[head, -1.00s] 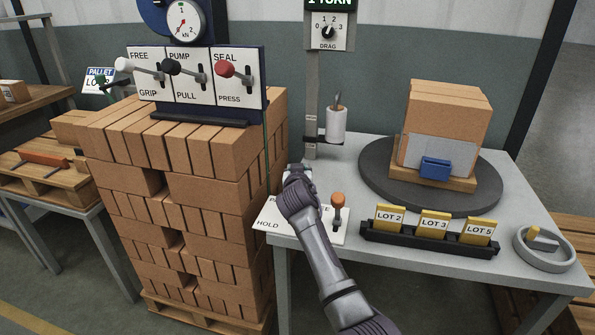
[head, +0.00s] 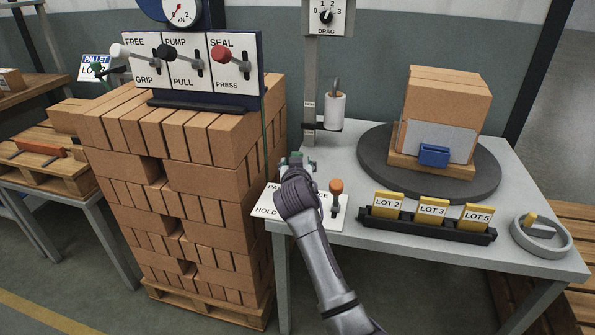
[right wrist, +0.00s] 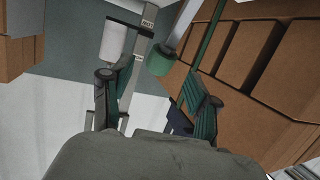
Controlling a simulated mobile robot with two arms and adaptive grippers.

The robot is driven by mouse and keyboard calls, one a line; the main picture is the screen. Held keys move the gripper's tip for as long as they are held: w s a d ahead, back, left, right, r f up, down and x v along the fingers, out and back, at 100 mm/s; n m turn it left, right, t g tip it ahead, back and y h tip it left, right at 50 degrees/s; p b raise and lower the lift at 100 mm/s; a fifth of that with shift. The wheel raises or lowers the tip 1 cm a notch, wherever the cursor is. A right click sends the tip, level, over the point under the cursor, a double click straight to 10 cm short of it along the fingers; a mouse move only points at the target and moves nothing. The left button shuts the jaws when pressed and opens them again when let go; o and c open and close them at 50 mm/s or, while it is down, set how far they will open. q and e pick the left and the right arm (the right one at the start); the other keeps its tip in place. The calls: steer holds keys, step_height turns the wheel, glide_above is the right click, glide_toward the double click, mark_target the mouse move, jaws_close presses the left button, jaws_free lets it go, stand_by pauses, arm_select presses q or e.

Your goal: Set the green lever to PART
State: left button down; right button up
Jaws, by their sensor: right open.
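The green lever's round knob (right wrist: 160,60) and pale stem show in the right wrist view, between and just beyond my open fingers. I see no clear touch. My right gripper (right wrist: 158,82) is open and empty. In the head view my right gripper (head: 296,163) is over the left part of a white lever plate (head: 268,205) at the table's left edge and hides the green lever. The plate shows "HOLD" and a partly covered word beginning "PA". My left gripper is not in view.
An orange-knobbed lever (head: 336,187) stands close right of my gripper on the same plate. A lot-card rack (head: 425,229) and turntable (head: 375,190) lie right.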

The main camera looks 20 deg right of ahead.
steer(key=v, duration=0.6)
steer(key=shift+s, duration=0.2)
